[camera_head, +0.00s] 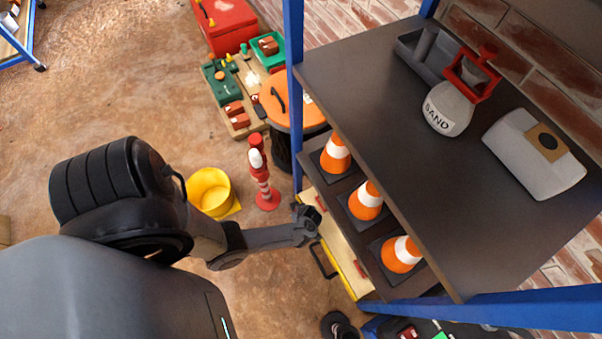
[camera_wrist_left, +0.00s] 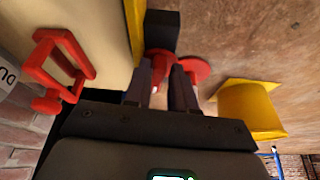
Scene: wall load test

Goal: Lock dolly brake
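A low platform, apparently the dolly (camera_head: 343,262), has a pale deck and yellow edge and lies partly under the shelves. In the left wrist view, its pale deck (camera_wrist_left: 98,22) and yellow edge are at the upper left. A dark block (camera_wrist_left: 162,30) sits at that edge, just beyond my fingertips; I cannot tell whether it is the brake. My left gripper (camera_head: 312,222) is above the dolly's near edge. In the left wrist view, its two fingers (camera_wrist_left: 164,72) stand slightly apart with no clear grip on anything. Red parts show behind them. My right gripper is not in view.
A red-and-white post (camera_head: 262,178) and a yellow bucket (camera_head: 209,190) stand left of the dolly. Shelves with several cones (camera_head: 366,200) and a SAND bag (camera_head: 447,108) overhang it. A blue upright (camera_head: 293,100) rises nearby. Floor left is mostly clear.

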